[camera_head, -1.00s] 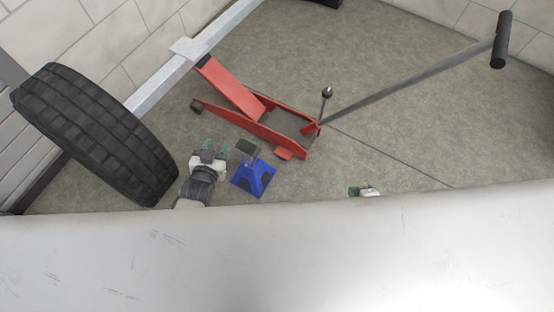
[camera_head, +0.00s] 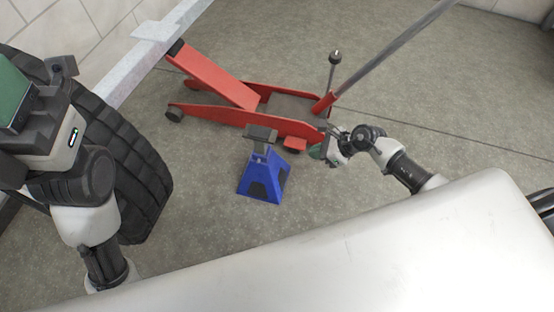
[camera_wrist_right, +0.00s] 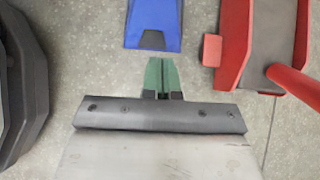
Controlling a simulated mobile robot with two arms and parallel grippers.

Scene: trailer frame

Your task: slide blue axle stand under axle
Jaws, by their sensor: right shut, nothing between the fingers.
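The blue axle stand (camera_head: 264,178) stands upright on the floor, its grey top (camera_head: 261,133) raised; its blue base shows at the top of the right wrist view (camera_wrist_right: 154,22). The axle is the pale grey beam (camera_head: 139,66) at upper left, with the stand apart from it to the lower right. My right gripper (camera_head: 318,151) is right of the stand near the jack; in the right wrist view its green fingers (camera_wrist_right: 163,72) are together and empty, pointing towards the stand's base. My left gripper (camera_head: 14,95) is raised close to the camera at the left edge, its fingertips unclear.
A red floor jack (camera_head: 225,85) lies behind the stand, its lifting arm reaching towards the beam and its handle (camera_head: 395,42) rising to the upper right. A black tyre (camera_head: 142,185) is at the left, partly behind my left arm. Bare floor (camera_head: 205,165) lies between tyre and stand.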

